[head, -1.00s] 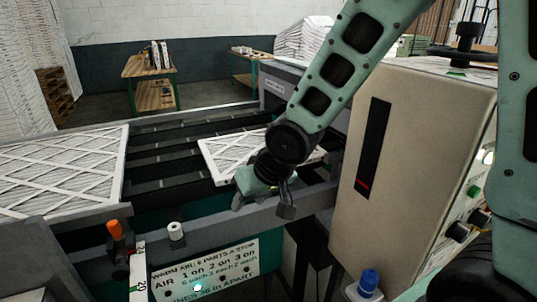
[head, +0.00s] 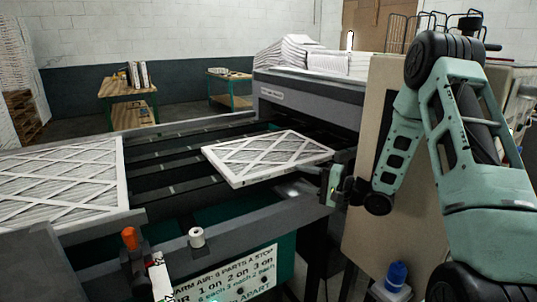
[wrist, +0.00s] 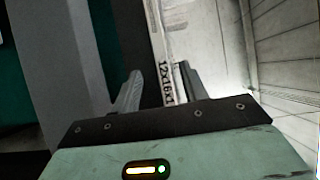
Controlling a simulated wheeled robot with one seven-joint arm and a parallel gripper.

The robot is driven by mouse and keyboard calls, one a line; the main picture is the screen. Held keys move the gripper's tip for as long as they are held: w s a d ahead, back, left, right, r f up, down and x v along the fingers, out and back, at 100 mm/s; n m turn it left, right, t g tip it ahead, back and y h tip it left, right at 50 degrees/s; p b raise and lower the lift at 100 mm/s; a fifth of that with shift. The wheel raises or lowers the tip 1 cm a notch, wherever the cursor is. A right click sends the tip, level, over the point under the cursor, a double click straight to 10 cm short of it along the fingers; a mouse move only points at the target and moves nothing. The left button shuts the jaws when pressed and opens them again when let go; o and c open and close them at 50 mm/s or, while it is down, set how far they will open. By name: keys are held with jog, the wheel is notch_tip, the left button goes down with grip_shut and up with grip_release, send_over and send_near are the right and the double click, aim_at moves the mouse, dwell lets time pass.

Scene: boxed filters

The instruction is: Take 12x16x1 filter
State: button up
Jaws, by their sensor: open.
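A flat white-framed filter (head: 268,157) with a criss-cross lattice face lies over the dark rails of the machine, in the middle of the head view. Its narrow edge (wrist: 167,78) shows printed text reading about "12x16x1" in the wrist view. My gripper (head: 325,182) is at the filter's right front corner in the head view. In the wrist view my gripper (wrist: 158,84) is open, with the labelled edge showing between its fingers, closer to the right finger. I cannot tell whether a finger touches it.
Another lattice-faced filter (head: 65,180) lies at the left. A grey rail (head: 240,235) with an orange knob (head: 130,239) and a white spool (head: 196,237) runs along the front. A beige cabinet (head: 362,235) stands close on the right, behind my arm.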

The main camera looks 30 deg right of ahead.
aim_at(285, 172)
jog(key=p+x, duration=0.2)
jog(key=x, duration=0.7)
jog(key=shift+w+d, duration=0.15)
jog(key=shift+d, duration=0.05)
grip_shut()
